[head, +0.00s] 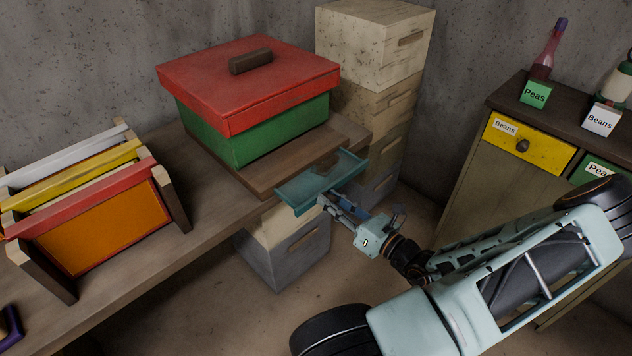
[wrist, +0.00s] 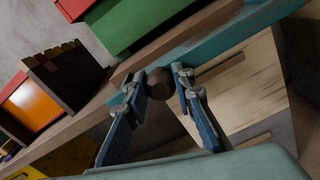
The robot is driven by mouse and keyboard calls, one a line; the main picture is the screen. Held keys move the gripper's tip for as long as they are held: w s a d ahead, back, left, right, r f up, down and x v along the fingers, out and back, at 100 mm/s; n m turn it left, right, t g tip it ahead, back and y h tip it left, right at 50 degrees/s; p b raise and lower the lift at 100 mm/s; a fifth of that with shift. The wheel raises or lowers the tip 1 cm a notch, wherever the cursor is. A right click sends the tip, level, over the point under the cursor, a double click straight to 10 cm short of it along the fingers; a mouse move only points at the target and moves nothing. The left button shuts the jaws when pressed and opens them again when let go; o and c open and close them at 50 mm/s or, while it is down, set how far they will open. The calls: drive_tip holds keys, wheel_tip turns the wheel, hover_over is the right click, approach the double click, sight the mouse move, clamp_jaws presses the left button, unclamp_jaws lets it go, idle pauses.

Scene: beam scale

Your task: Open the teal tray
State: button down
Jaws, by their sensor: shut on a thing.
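The teal tray (head: 308,184) is a shallow drawer that sticks out from under the wooden base board of a green box with a red lid. It is partly out, and its inside shows from above in the head view. My gripper (head: 325,203) is at the tray's front and is shut on its dark round knob (wrist: 159,83). In the wrist view, the two fingers stand on either side of the knob, and the tray's teal front (wrist: 205,48) runs behind it. The back of the tray is hidden under the board.
The green box (head: 255,130) with its red lid (head: 290,75) stands above the tray on the wooden bench (head: 190,235). Stacked boxes (head: 375,50) stand behind, and a grey box (head: 290,255) is below. A rack of coloured frames (head: 100,225) is left. A cabinet (head: 480,185) stands right.

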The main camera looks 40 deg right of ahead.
drive_tip(key=s+p, duration=0.1)
drive_tip(key=s, duration=0.6)
drive_tip(key=shift+s+d, duration=0.25)
drive_tip(key=shift+d, duration=0.05)
drive_tip(key=c, duration=1.6)
unclamp_jaws()
drive_tip(key=s, duration=0.8)
drive_tip(key=s+d, duration=0.1)
drive_tip(key=s, duration=0.3)
drive_tip(key=shift+f, duration=0.1)
